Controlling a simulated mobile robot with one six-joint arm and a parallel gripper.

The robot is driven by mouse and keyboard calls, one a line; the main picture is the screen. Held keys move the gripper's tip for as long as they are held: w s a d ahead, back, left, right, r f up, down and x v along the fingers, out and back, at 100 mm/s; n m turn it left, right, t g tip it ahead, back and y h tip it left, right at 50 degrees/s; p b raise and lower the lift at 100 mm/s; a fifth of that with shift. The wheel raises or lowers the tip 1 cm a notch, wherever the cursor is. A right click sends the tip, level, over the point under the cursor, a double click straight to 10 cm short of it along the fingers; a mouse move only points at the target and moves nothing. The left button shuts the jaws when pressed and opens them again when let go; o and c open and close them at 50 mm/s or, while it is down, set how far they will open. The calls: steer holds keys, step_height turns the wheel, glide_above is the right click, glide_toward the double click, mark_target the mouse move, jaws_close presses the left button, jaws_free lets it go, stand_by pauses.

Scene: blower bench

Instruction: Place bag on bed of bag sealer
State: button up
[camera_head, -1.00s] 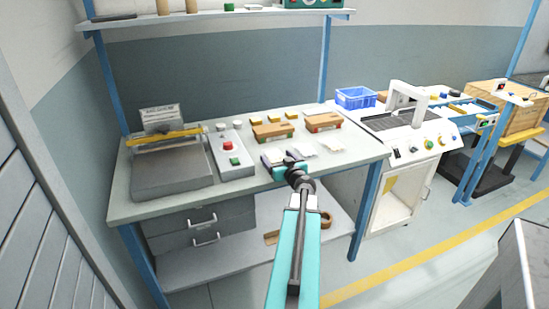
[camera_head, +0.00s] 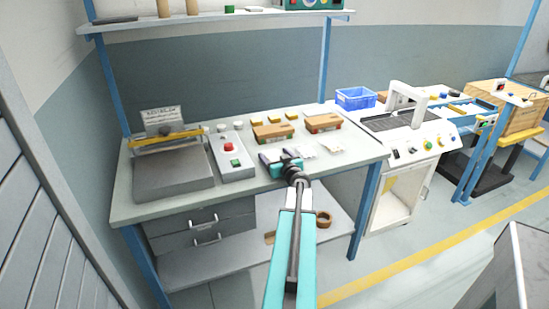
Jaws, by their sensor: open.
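The bag sealer (camera_head: 174,176) stands at the left end of the bench, with a flat grey bed and a yellow bar (camera_head: 165,139) across its back. Pale, thin bags (camera_head: 331,149) lie on the bench toward its right front; their outlines are faint. My gripper (camera_head: 270,164) is open over the front of the bench, right of the control box and left of the bags. Its fingers point left. I cannot tell whether a bag lies between or under the fingers.
A control box (camera_head: 232,155) with red and green buttons stands between the sealer and my gripper. Brown blocks (camera_head: 272,131) and small yellow pieces sit behind. A blue crate (camera_head: 356,97) and a white machine (camera_head: 408,125) are to the right. A shelf (camera_head: 220,17) hangs above.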

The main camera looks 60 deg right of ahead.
steer(key=shift+w+d+f, duration=0.1)
steer(key=shift+w+d, duration=0.15)
steer(key=shift+w, duration=0.1)
steer(key=shift+c, duration=0.3)
steer(key=c, duration=1.2)
